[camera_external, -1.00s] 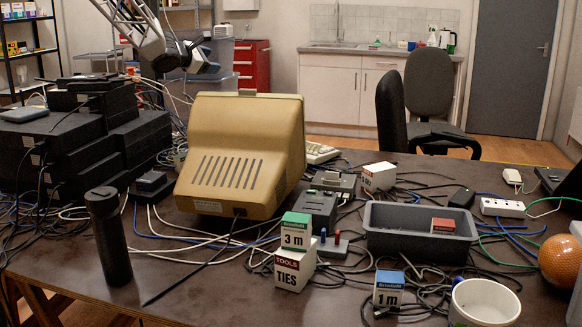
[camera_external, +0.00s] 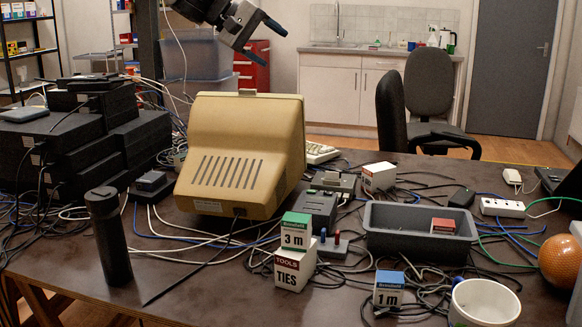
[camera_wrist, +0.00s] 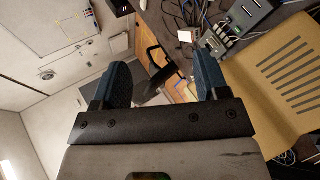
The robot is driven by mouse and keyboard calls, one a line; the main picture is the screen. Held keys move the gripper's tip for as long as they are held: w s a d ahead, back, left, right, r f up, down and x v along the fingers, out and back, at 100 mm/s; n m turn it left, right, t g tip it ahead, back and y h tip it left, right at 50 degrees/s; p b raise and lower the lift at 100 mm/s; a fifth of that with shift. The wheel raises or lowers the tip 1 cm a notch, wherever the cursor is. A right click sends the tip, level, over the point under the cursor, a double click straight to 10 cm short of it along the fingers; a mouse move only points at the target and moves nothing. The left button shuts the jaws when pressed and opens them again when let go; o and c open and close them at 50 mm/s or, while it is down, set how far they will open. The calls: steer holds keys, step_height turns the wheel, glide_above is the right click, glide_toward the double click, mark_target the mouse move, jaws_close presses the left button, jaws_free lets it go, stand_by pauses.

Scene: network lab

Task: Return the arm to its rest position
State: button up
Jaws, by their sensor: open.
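My gripper (camera_external: 276,47) hangs in the air above and behind the beige monitor (camera_external: 245,152), at the top of the external view. Its two dark fingers are spread apart with nothing between them. In the wrist view my gripper (camera_wrist: 163,75) also shows open and empty, tilted toward the room, with the monitor (camera_wrist: 285,85) close at the right edge. Most of my arm is out of the external view.
Stacked black boxes (camera_external: 60,150) stand left of the monitor. A grey tray (camera_external: 405,243) holding a small red box (camera_external: 443,226) sits at the right. Box stacks, a white cup (camera_external: 484,303) and many cables crowd the table (camera_external: 220,300). The air around the gripper looks clear.

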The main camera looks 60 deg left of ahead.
steer(key=s+d+f+m+g, duration=0.35)
steer(key=s+d+m, duration=0.45)
steer(key=s+d, duration=0.8)
steer(key=s+d+f+m+g+y, duration=0.2)
steer(key=s+d+f+m, duration=0.1)
steer(key=s, duration=0.6)
steer(key=s+d+f+m+g+y, duration=0.2)
steer(key=s+d+f+m, duration=0.1)
steer(key=s, duration=0.7)
steer(key=shift+s+m, duration=0.25)
steer(key=shift+m, duration=0.45)
